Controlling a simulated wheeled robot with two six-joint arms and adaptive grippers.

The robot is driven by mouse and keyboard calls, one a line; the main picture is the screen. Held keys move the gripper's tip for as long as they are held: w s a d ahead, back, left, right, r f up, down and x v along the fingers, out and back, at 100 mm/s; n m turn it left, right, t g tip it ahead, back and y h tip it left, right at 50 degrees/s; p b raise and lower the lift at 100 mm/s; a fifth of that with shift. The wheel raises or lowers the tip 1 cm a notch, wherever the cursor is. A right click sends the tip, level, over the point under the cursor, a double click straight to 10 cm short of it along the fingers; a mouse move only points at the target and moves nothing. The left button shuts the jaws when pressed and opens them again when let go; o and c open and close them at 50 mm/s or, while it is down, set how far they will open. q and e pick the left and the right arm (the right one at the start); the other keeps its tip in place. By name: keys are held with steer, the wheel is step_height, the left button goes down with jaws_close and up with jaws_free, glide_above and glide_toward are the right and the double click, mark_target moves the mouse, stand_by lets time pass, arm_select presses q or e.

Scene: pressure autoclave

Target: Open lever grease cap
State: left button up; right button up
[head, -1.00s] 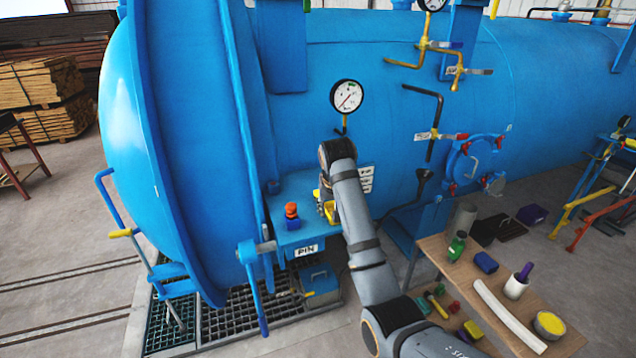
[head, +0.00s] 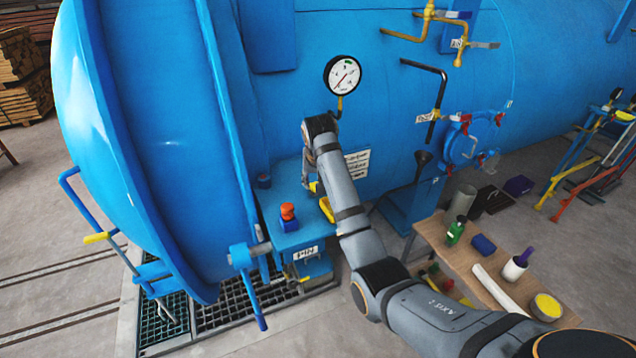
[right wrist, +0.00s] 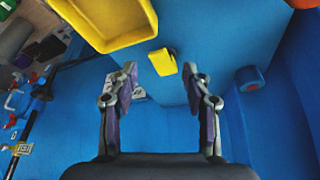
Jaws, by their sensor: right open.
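A small yellow block (right wrist: 163,62) with a dark piece at its edge lies just beyond my right fingertips in the right wrist view. It may be the lever grease cap, but I cannot tell for sure. A larger yellow part (right wrist: 105,18) is at the upper left there; yellow also shows beside my arm in the head view (head: 327,209). My right gripper (right wrist: 160,85) is open and empty, its fingers on either side of the line to the small block. In the head view it is mostly hidden behind my arm, above the blue bracket (head: 277,203). My left gripper is not in view.
An orange-topped knob (head: 288,213) stands on the bracket above a PIN label (head: 306,253). The big blue autoclave (head: 390,120) with a round gauge (head: 342,74) is behind. A wooden bench (head: 434,236) with loose items stands at right.

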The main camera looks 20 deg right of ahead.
steer(key=x, duration=0.2)
steer(key=shift+w+d+f+p, duration=0.1)
steer(key=shift+w+f+p, duration=0.05)
steer(key=shift+f+p, duration=0.25)
steer(key=shift+c, duration=1)
jaws_close()
steer(key=shift+r, duration=0.1)
steer(key=shift+w+r+g, duration=0.4)
steer(key=shift+r+g, duration=0.1)
steer(key=shift+g, duration=0.7)
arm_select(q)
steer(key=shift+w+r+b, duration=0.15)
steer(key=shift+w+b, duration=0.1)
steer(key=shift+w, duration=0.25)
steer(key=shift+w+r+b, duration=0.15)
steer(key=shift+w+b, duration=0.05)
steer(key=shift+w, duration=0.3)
arm_select(e)
steer(key=shift+w+r+g, duration=0.25)
steer(key=shift+w+g, duration=0.05)
steer(key=shift+g, duration=0.6)
